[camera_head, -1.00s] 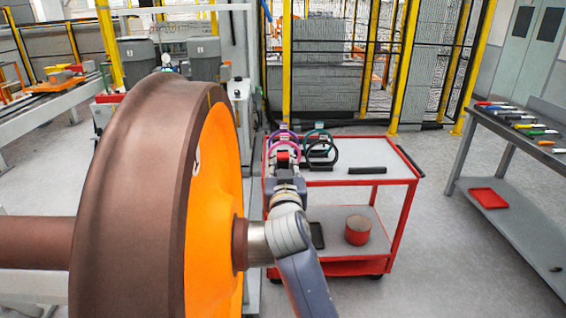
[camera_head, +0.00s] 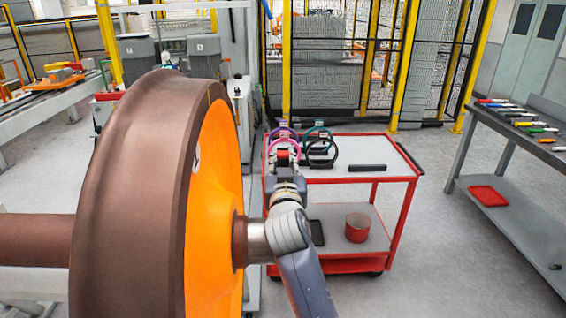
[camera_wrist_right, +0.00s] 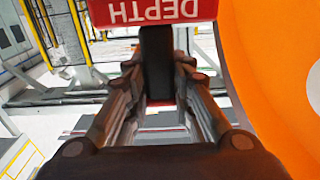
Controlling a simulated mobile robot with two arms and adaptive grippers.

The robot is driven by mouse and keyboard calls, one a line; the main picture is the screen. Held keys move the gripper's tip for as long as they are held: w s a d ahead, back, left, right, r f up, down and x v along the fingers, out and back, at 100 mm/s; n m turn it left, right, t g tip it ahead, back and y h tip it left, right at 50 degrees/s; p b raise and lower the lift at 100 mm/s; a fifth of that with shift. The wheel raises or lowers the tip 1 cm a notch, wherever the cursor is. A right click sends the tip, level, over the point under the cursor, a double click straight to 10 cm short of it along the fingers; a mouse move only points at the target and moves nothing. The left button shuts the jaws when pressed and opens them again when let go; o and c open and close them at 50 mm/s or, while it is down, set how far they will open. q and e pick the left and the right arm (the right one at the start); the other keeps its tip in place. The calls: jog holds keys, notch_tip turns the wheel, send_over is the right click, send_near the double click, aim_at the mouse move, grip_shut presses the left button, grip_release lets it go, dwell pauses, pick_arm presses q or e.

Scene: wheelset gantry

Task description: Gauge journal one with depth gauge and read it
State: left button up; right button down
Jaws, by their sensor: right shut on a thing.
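The brown wheel (camera_head: 125,190) with its orange face (camera_head: 208,210) fills the left of the head view. The bare metal journal (camera_head: 258,241) sticks out right of its hub, partly hidden by my right arm. My right gripper (camera_head: 283,165) is beyond the journal, in front of the cart. It is shut on the depth gauge, whose red block (camera_head: 282,154) shows at the fingertips. In the wrist view the red DEPTH label (camera_wrist_right: 150,10) is upside down above the fingers (camera_wrist_right: 160,100), with the orange face close on the right. I see no readout. My left gripper is not in view.
A red cart (camera_head: 350,180) stands behind my right gripper, with coloured ring-shaped tools, including a black one (camera_head: 322,153), and a black bar (camera_head: 367,168) on top. A red tin (camera_head: 357,228) is on its lower shelf. A bench (camera_head: 480,125) stands right; floor between is clear.

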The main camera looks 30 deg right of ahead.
jog(key=shift+f+b, duration=1.8)
jog(key=shift+f, duration=0.55)
dwell(1.1)
jog(key=shift+r, duration=0.1)
jog(key=shift+r+p, duration=4.2)
jog(key=shift+r, duration=0.35)
jog(key=shift+f, duration=0.1)
